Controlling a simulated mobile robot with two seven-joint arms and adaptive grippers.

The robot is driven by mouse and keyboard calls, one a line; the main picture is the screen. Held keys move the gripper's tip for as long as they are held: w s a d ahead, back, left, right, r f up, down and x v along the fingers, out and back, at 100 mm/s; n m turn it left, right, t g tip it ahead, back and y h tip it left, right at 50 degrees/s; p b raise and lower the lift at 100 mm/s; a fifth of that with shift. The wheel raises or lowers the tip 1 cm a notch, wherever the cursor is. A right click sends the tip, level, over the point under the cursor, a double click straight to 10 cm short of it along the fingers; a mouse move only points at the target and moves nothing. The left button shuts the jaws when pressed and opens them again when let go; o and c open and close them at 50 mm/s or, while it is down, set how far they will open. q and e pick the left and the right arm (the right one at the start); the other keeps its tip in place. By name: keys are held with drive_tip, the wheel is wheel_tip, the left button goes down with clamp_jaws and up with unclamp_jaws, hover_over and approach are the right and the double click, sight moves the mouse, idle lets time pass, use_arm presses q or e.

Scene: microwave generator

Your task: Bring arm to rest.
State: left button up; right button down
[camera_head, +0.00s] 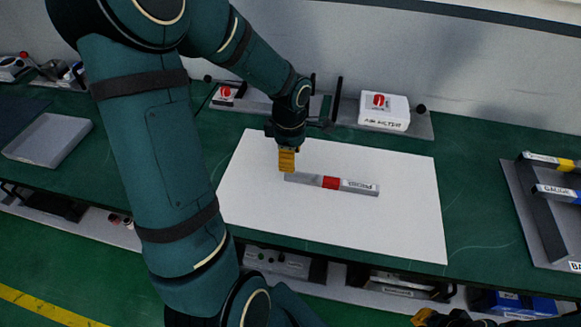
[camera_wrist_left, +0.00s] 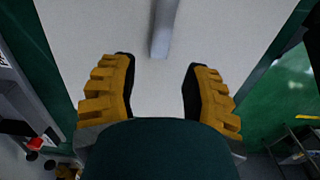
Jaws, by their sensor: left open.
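My left arm comes in from the upper left of the head view. My left gripper (camera_head: 287,160) hangs over the white mat (camera_head: 400,220), by the left end of a grey bar (camera_head: 355,186) with a red band and a label. In the left wrist view its yellow fingers (camera_wrist_left: 158,95) are apart with nothing between them. The end of the grey bar (camera_wrist_left: 162,35) shows beyond the fingertips there. A small yellow part (camera_head: 428,317) at the bottom edge of the head view may belong to my right gripper; its jaws cannot be made out.
A white air filter box (camera_head: 384,112) stands on a grey stand behind the mat. A grey tray (camera_head: 48,139) lies at the left. A dark rack (camera_head: 535,215) with yellow and blue items is at the right. The mat around the bar is clear.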

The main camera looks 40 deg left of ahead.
use_arm(q)
wheel_tip(320, 180, up, 5)
drive_tip(key=shift+r, duration=0.1)
idle(0.3)
